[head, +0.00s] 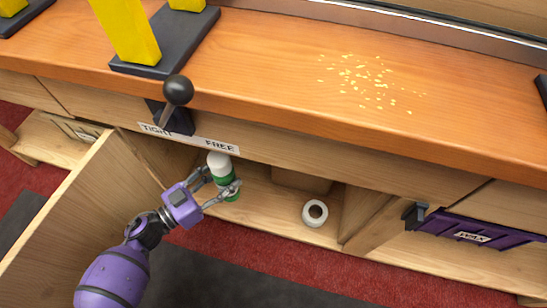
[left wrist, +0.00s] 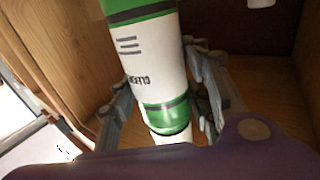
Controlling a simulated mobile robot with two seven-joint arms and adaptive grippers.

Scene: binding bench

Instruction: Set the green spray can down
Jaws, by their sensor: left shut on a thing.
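The green spray can (head: 222,165), white with green bands, is upright or nearly so in the open cupboard under the bench. My left gripper (head: 222,184) is shut around it, one finger on each side. In the left wrist view the can (left wrist: 152,58) fills the middle, with printing on its white side, between the fingers (left wrist: 165,115). I cannot tell whether its base touches the cupboard floor (head: 265,208). My right gripper is not in view.
A white tape roll (head: 315,213) lies right of the can, with a brown box (head: 300,181) behind. The open wooden door (head: 85,205) stands left. A black-knobbed lever (head: 178,91) juts out above. A purple labelled panel (head: 480,231) is at right. Yellow chips (head: 365,78) litter the benchtop.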

